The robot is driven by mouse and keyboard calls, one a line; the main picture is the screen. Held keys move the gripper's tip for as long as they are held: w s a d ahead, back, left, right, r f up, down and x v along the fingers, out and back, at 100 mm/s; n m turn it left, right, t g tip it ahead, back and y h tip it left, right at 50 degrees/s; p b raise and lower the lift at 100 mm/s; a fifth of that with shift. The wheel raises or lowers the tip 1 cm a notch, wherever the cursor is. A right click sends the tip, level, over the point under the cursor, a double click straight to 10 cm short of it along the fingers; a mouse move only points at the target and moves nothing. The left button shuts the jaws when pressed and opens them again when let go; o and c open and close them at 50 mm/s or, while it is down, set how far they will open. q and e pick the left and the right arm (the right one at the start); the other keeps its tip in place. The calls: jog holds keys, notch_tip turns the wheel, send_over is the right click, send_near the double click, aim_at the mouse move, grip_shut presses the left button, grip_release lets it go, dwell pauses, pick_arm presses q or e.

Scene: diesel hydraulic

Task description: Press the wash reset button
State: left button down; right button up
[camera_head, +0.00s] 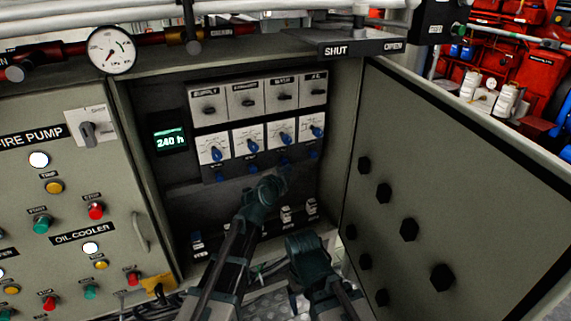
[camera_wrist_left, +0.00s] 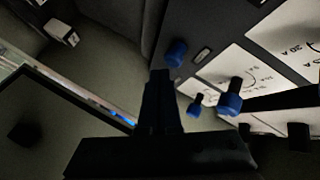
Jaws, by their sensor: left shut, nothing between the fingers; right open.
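An open cabinet (camera_head: 180,205) holds white breaker plates with blue rotary knobs (camera_head: 249,142). Below them is a dark strip with a row of small blue buttons (camera_head: 220,177); their labels are too small to read, so I cannot tell which is the wash reset button. My left gripper (camera_head: 277,184) is shut and empty in front of the panel, just below this row. In the left wrist view its fingertips (camera_wrist_left: 160,74) point at the strip near one round blue button (camera_wrist_left: 177,53), seemingly apart from it. My right gripper (camera_head: 307,246) is open, lower and to the right.
The open cabinet door (camera_head: 450,180) with black knobs stands on the right. A fire pump and oil cooler panel (camera_head: 60,215) is on the left. A green display (camera_head: 170,139) reads 240 h. Small switches (camera_head: 287,214) sit low inside the cabinet.

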pick_arm(q)
jog(key=shift+w+a, duration=0.1)
jog(key=shift+w, duration=0.15)
jog(key=shift+w+a, duration=0.2)
jog(key=shift+w, duration=0.25)
dwell(1.0)
jog(key=shift+s, duration=0.1)
jog(key=shift+s+d, duration=0.35)
jog(key=shift+s, duration=0.4)
jog(key=shift+s+d, duration=0.35)
jog(key=shift+s, duration=0.4)
jog(key=shift+s+d, duration=0.35)
jog(key=shift+s, duration=0.45)
jog(key=shift+s+d, duration=0.35)
jog(key=shift+s, duration=0.4)
